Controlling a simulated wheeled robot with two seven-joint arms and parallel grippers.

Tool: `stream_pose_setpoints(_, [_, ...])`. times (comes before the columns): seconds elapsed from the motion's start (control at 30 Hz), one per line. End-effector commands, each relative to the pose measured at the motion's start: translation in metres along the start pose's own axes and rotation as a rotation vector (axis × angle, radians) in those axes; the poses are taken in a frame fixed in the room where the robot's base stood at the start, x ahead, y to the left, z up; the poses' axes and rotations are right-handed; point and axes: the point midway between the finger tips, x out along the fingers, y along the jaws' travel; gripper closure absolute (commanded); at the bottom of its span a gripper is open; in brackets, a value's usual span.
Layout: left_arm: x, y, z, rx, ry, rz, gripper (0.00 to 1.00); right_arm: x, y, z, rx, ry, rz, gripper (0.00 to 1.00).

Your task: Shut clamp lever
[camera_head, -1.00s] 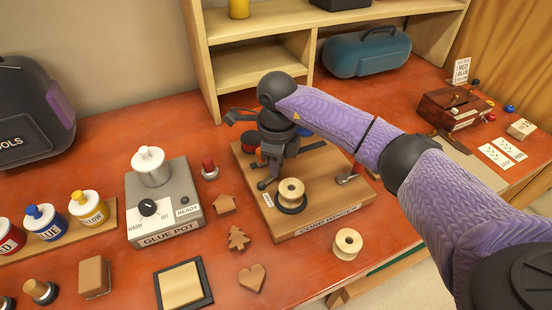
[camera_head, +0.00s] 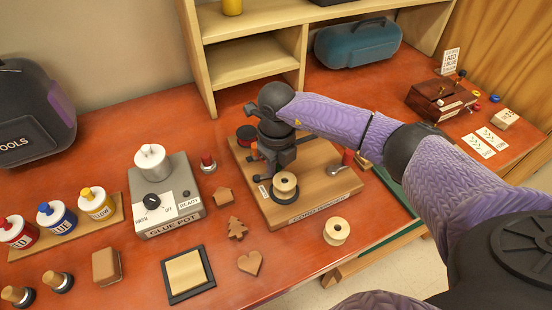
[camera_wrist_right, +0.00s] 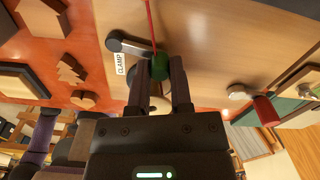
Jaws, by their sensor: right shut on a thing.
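The cord winder (camera_head: 330,188) is a wooden board on the red bench. Its black clamp lever (camera_wrist_right: 127,43) is beside the CLAMP label (camera_wrist_right: 122,63) in the right wrist view. My right gripper (camera_wrist_right: 160,75) is shut on the green knob (camera_wrist_right: 160,66) at what looks like the lever's end. A thin red cord (camera_wrist_right: 150,22) runs down to the knob. In the head view my right gripper (camera_head: 278,162) is over the board, just behind the pale spool (camera_head: 285,182), and hides most of the lever. My left gripper is not in view.
A red-handled crank (camera_head: 347,157) stands at the board's right. The glue pot (camera_head: 168,205) and wooden shapes (camera_head: 237,228) are to the left. The shelf (camera_head: 205,70) stands behind.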

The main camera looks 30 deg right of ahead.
Motion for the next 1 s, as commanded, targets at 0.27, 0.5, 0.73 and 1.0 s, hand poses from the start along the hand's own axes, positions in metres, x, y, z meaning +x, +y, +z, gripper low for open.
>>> stream_pose_setpoints(0.27, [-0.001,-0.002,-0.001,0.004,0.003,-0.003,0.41,-0.001,0.0,0.0,0.008,-0.002,0.0,1.0])
stream_pose_setpoints(0.5, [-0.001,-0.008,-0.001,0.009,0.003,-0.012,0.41,-0.001,0.0,0.0,0.007,-0.002,0.0,0.57])
stream_pose_setpoints(0.73, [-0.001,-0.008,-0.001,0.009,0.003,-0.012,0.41,0.0,0.0,0.0,0.007,-0.001,0.0,0.39])
stream_pose_setpoints(1.0, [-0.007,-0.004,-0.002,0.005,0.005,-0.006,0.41,-0.025,-0.001,0.001,0.007,-0.006,-0.002,0.39])
